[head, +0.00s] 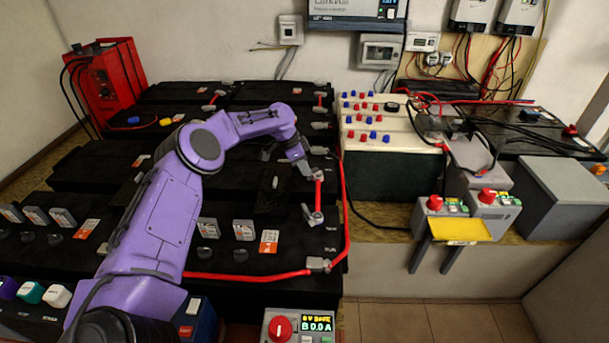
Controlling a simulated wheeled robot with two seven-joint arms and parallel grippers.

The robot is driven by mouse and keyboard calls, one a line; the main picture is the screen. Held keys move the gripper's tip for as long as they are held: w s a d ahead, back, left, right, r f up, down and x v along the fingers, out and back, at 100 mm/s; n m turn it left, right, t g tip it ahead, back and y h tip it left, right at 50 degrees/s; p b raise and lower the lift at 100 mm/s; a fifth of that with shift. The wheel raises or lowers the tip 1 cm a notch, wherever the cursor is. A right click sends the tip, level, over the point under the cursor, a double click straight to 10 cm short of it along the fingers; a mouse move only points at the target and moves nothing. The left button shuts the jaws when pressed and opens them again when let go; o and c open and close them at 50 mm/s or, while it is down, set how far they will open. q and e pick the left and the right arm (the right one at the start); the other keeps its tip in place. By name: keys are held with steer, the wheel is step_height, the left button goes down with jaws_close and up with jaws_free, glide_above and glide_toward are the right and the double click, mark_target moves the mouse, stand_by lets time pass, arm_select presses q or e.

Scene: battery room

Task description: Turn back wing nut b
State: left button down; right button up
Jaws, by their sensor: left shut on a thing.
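My left arm reaches in from the lower left over the black batteries. My left gripper (308,172) points down at a battery terminal at the upper end of a short red link cable (318,190). It is shut on a small part there, which I take to be wing nut b; the fingers mostly hide it and no letter can be read. The link's lower end has a grey terminal clamp (313,215). Another grey clamp (318,264) holds a long red cable nearer the front. My right gripper is not in view.
A long red cable (347,225) runs along the batteries' right edge. To the right stand a cream-topped box (385,150) with red and blue knobs and two grey boxes with red knobs (435,202). A meter reading "0.0A" (317,325) is at the bottom. A red charger (108,85) stands back left.

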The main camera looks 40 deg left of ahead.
arm_select(q)
steer(key=shift+w+a+m+g+h+b, duration=0.15)
steer(key=shift+m+g+b, duration=0.1)
steer(key=shift+m+b, duration=0.4)
steer(key=shift+w+a+m+g+h+b, duration=0.15)
steer(key=shift+m+g+b, duration=0.2)
steer(key=shift+m, duration=0.5)
steer(key=c, duration=1.2)
jaws_free()
steer(key=shift+s, duration=0.1)
steer(key=shift+o, duration=0.2)
steer(key=p+v, duration=0.1)
steer(key=v, duration=0.9)
steer(key=shift+a+r, duration=0.15)
steer(key=shift+r, duration=0.1)
steer(key=shift+s, duration=0.1)
